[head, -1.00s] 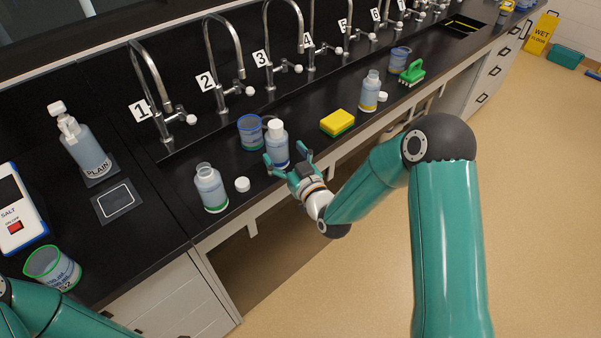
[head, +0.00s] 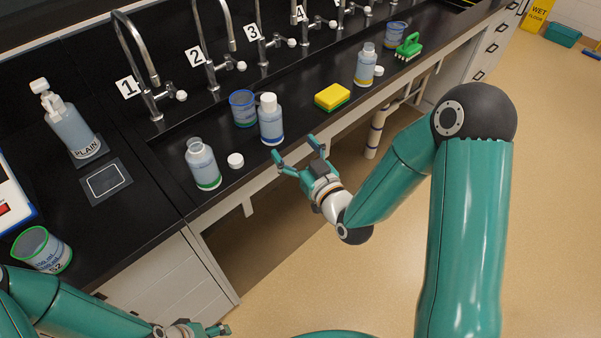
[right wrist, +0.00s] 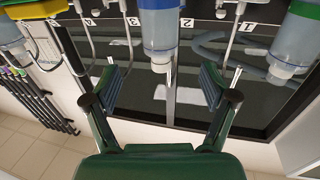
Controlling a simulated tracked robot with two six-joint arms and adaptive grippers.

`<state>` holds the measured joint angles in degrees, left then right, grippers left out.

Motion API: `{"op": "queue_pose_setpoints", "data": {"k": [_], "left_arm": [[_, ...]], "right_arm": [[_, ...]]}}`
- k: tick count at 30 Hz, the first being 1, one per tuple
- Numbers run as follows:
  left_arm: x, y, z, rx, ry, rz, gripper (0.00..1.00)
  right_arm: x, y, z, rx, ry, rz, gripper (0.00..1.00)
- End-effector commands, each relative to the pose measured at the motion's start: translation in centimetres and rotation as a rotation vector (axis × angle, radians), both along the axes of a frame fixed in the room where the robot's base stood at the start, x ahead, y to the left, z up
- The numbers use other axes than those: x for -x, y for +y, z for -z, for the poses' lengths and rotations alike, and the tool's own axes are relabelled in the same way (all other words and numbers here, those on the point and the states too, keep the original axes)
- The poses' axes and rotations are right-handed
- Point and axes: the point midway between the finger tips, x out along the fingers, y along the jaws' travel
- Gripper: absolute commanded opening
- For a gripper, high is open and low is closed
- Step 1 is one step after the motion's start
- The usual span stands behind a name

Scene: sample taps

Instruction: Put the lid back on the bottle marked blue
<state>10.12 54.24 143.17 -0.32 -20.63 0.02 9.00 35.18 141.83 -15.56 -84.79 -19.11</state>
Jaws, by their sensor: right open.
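The blue-banded bottle (head: 271,124) stands upright on the black counter with a white lid (head: 268,99) on its top. My right gripper (head: 297,149) is open and empty, in front of the bottle off the counter's front edge, apart from it. In the right wrist view, which looks upside down, the blue-banded bottle (right wrist: 162,28) shows beyond the gap between the open fingers (right wrist: 158,85). My left gripper (head: 220,329) is low at the bottom edge, away from the bottles; its jaws are too small to read.
A green-banded open bottle (head: 202,166) has a loose white lid (head: 235,160) beside it. A blue-rimmed beaker (head: 242,110) stands close behind the blue-banded bottle. A sponge (head: 332,96), a yellow-banded open bottle (head: 365,66) and its nearby lid (head: 378,71) are farther right.

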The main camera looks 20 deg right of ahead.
Motion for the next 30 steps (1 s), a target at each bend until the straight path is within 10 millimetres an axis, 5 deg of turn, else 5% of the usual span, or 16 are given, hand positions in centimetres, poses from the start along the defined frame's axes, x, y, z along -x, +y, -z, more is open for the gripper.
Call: {"op": "queue_pose_setpoints", "data": {"k": [7,13,18,21,25,30], "left_arm": [[0.0,0.0,0.0,0.0,0.0,0.0,0.67],[0.0,0.0,0.0,0.0,0.0,0.0,0.67],[0.0,0.0,0.0,0.0,0.0,0.0,0.67],[0.0,0.0,0.0,0.0,0.0,0.0,0.67],[0.0,0.0,0.0,0.0,0.0,0.0,0.67],[0.0,0.0,0.0,0.0,0.0,0.0,0.67]], "right_arm": [[0.2,0.5,2.6,-0.016,0.094,-0.014,0.84],[3.0,2.4,11.9,-0.088,0.45,-0.05,0.84],[9.5,4.6,21.2,-0.179,0.881,-0.066,0.84],[14.3,5.8,25.0,-0.23,1.118,-0.063,0.84],[19.6,6.9,27.7,-0.282,1.359,-0.05,0.84],[23.4,7.6,28.8,-0.314,1.522,-0.037,0.84]]}}
